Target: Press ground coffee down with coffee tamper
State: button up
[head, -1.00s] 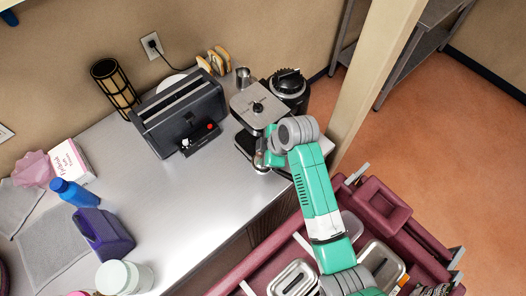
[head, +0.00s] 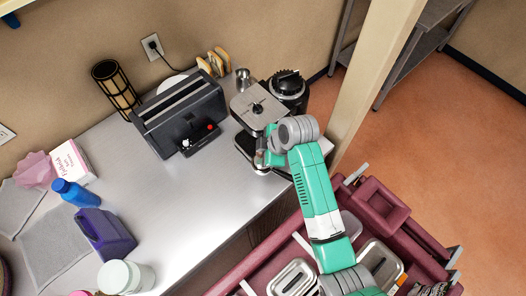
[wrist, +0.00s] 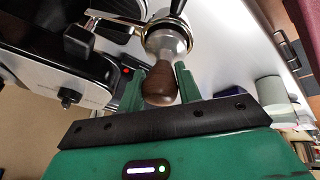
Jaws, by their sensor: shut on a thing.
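The coffee tamper has a brown wooden handle (wrist: 161,82) and a silver metal base (wrist: 166,42), seen in the wrist view. My gripper (wrist: 160,84) has its green fingers on either side of the wooden handle and is shut on it. The tamper's base is at a shiny metal ring, seemingly the portafilter (wrist: 118,34). Whether the base is inside the ring is not clear. No ground coffee is visible. In the head view my gripper (head: 264,157) is low at the front of the coffee machine (head: 258,104), and my arm partly hides it.
A black toaster (head: 180,115) stands left of the coffee machine. A dark grinder (head: 289,88) is behind it. A purple jug (head: 104,234), a blue bottle (head: 75,192) and a tissue box (head: 72,163) are at the left. The counter's middle is clear. A maroon cart (head: 380,205) stands in front.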

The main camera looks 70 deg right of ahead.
jog(key=shift+r+p, duration=2.4)
jog(key=shift+r, duration=0.55)
jog(key=shift+a+f, duration=0.1)
